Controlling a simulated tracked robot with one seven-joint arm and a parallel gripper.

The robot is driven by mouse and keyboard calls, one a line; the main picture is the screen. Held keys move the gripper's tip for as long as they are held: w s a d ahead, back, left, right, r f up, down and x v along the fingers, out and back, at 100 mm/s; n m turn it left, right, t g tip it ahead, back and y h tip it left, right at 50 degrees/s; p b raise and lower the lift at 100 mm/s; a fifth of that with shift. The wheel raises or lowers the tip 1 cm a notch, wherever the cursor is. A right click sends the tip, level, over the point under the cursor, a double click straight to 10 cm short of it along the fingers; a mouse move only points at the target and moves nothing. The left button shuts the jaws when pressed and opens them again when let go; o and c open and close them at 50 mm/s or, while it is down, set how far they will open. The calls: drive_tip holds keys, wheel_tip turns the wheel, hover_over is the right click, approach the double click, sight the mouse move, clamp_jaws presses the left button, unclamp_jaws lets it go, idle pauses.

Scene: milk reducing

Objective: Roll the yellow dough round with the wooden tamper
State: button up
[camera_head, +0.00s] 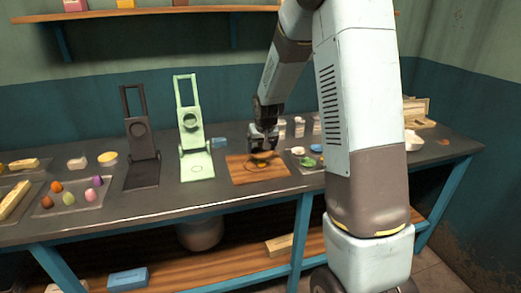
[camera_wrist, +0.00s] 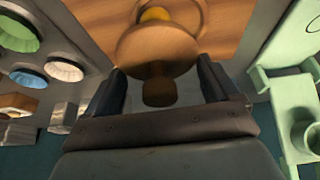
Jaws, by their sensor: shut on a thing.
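My gripper (camera_head: 263,137) is over the wooden board (camera_head: 247,179) on the dark counter, its jaws pointing down. In the wrist view my gripper (camera_wrist: 160,92) is shut on the wooden tamper (camera_wrist: 157,47), with one dark finger on each side of its narrow handle. The tamper's broad round head faces the board. The yellow dough (camera_wrist: 155,14) shows just past the edge of the head, which hides part of it. In the head view the dough (camera_head: 261,164) is a small yellow patch under the gripper. I cannot tell whether the tamper touches it.
A green press (camera_head: 195,165) and a dark press (camera_head: 142,172) stand left of the board. Small bowls, one with green contents (camera_head: 307,162), lie close on its right. A tray (camera_head: 75,208) with several coloured balls is at the left.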

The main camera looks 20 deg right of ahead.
drive_tip(key=shift+r, duration=3.4)
